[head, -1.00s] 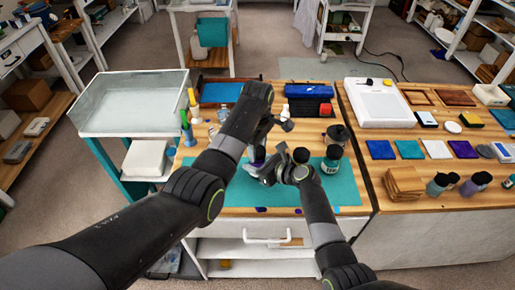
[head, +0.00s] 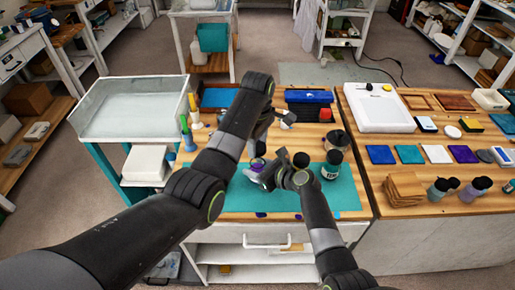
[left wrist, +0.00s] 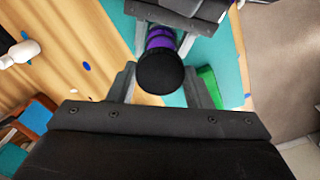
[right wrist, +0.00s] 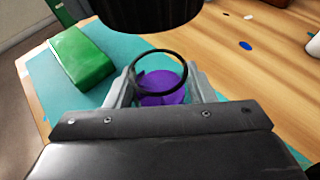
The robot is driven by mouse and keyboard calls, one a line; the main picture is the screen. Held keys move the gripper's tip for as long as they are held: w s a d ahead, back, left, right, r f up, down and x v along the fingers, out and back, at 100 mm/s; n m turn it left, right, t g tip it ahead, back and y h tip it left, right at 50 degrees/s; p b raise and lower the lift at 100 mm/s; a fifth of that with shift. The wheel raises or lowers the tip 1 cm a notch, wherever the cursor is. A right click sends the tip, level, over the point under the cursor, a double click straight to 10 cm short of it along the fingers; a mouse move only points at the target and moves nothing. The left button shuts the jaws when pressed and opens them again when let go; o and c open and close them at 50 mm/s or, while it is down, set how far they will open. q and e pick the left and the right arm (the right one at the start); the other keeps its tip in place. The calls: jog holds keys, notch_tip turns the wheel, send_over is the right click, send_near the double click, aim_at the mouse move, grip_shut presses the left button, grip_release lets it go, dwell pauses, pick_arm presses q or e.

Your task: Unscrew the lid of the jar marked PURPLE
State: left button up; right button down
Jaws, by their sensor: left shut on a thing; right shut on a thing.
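The purple jar (head: 257,164) stands over the teal mat with its mouth open. The right wrist view shows its round rim and purple inside (right wrist: 162,92). My right gripper (right wrist: 160,88) is shut on the jar's body, one finger at each side. The black lid (left wrist: 160,72) is off the jar, between the fingers of my left gripper (left wrist: 160,80), which is shut on it. The lid also shows above the open mouth in the right wrist view (right wrist: 148,12), with a gap between. In the left wrist view the purple jar (left wrist: 160,38) is partly hidden behind the lid.
A dark-lidded jar with a teal label (head: 331,165) stands right of my right gripper. A green block (right wrist: 80,57) lies on the teal mat (head: 345,192). Bottles and pens stand at the left of the wooden table. The mat's front is clear.

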jog(key=c, duration=0.6)
grip_release()
